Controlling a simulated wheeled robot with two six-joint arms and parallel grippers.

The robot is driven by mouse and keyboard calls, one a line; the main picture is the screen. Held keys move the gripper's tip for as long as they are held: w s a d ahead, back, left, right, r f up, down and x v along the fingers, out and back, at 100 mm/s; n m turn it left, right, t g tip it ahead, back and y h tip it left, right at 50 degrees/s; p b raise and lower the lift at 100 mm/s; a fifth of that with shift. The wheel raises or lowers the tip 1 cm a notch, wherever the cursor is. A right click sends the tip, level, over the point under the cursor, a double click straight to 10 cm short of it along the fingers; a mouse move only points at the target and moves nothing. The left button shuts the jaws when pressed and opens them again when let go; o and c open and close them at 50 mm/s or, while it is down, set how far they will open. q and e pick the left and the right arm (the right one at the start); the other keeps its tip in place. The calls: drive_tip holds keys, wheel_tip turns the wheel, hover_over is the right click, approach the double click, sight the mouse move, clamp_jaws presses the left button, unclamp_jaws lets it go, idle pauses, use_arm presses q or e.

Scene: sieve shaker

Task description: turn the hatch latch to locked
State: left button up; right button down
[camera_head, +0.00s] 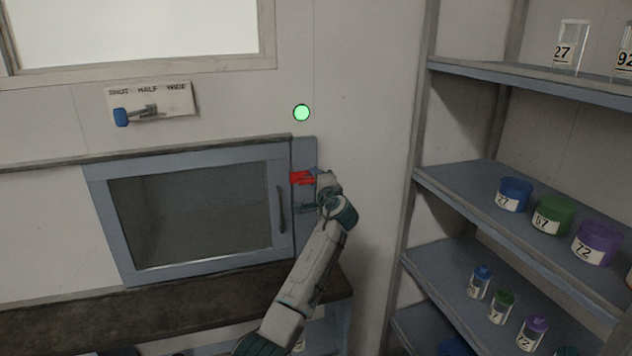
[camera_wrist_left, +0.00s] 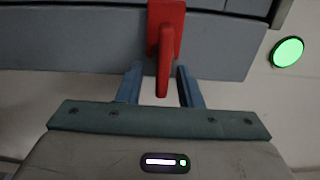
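The red hatch latch (camera_head: 302,177) is on the blue-grey frame at the right of the glazed hatch (camera_head: 190,215), which is closed. My left gripper (camera_head: 311,193) is at the latch from the right. In the left wrist view the red latch (camera_wrist_left: 165,45) has its lever reaching down toward the gap between my left fingers (camera_wrist_left: 160,86). The fingers are open, one on each side of the lever's end, with room on both sides. I cannot tell how deep the lever sits between them. My right gripper is not in view.
A round green light (camera_head: 301,113) is on the wall above the latch. A SHUT/HALF/WIDE plate (camera_head: 150,101) with a blue-knobbed lever is above the hatch. Shelves (camera_head: 520,205) with numbered containers stand at the right. A dark ledge (camera_head: 130,305) runs below the hatch.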

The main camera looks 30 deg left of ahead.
use_arm(q)
drive_tip(key=b+v, duration=0.4)
drive_tip(key=v, duration=0.6)
drive_tip(key=shift+s+d, duration=0.25)
drive_tip(key=shift+s, duration=0.05)
